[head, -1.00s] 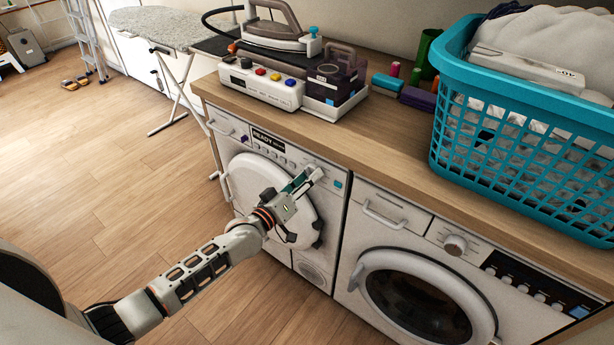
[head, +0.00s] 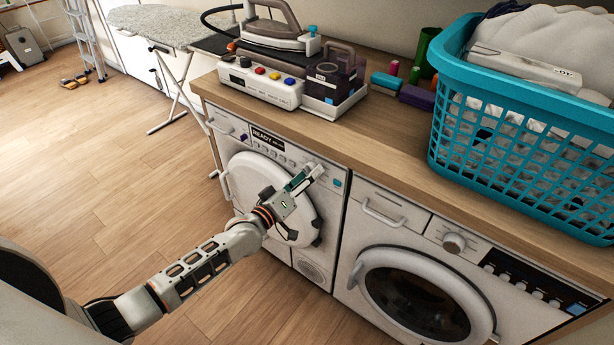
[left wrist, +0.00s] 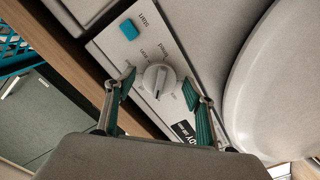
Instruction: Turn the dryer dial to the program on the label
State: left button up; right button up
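The white dryer (head: 243,135) stands at the left under the counter. Its round white dial (left wrist: 158,79) shows in the left wrist view, with a raised grip bar and small program words around it, mostly too small to read. My left gripper (head: 304,181) is at the dryer's control panel. In the left wrist view its two teal-padded fingers (left wrist: 159,86) are apart, one on each side of the dial; I cannot tell whether they touch it. In the head view the gripper largely hides the dial. My right gripper is not in view.
A teal start button (left wrist: 129,30) is beside the dial. A dark display (head: 268,139) reads "READY". A washer (head: 376,225) stands to the right. On the counter are an iron (head: 272,35) and a teal basket (head: 445,125) holding laundry and a white item (head: 525,68) with dark print.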

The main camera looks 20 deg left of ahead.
pick_arm(q)
jog(key=shift+s, duration=0.1)
jog(key=v, duration=1.1)
jog(key=shift+s+a, duration=0.15)
jog(key=shift+s, duration=0.25)
jog(key=s+d+f+m+g+y, duration=0.1)
jog(key=s+f+m+g, duration=0.2)
jog(key=s+f, duration=0.4)
jog(key=s+d+f+m+g+y, duration=0.2)
jog(key=s+f+m, duration=0.4)
jog(key=s, duration=0.9)
notch_tip(320, 180, down, 2)
jog(key=shift+d+f+g+y, duration=0.15)
jog(key=shift+d+g+y, duration=0.15)
jog(key=shift+g, duration=0.4)
